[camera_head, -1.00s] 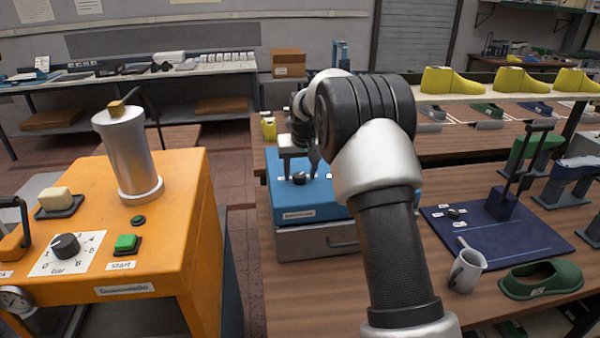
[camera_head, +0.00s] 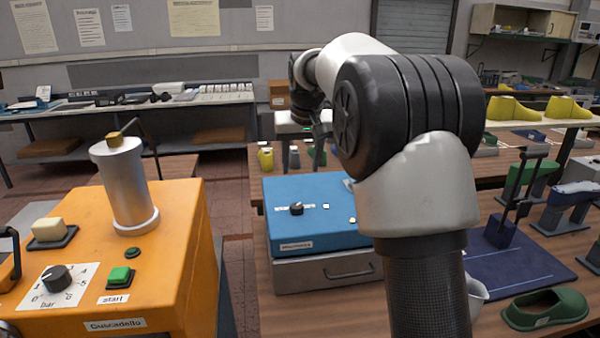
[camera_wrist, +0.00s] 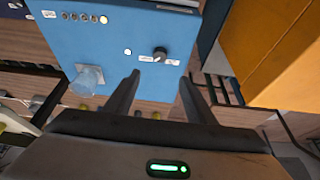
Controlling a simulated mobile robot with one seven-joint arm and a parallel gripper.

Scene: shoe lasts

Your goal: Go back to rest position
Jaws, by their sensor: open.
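My gripper (camera_head: 302,148) hangs above and behind the blue machine (camera_head: 315,190) in the head view, partly hidden by my arm. In the wrist view its two fingers (camera_wrist: 160,82) are apart with nothing between them. The blue machine (camera_wrist: 115,40) lies beyond the fingertips there, with a black knob (camera_wrist: 160,53), small round lights and a clear cup-like part (camera_wrist: 88,78) on its top. The knob also shows in the head view (camera_head: 296,208). The gripper appears clear of the machine.
An orange machine (camera_head: 165,265) with a metal cylinder (camera_head: 125,185) stands at the left. At the right are a dark blue mat (camera_head: 520,270), a green shoe (camera_head: 545,309) and a mug (camera_head: 477,295) partly behind my arm. Yellow shoe lasts (camera_head: 510,108) stand on a shelf behind.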

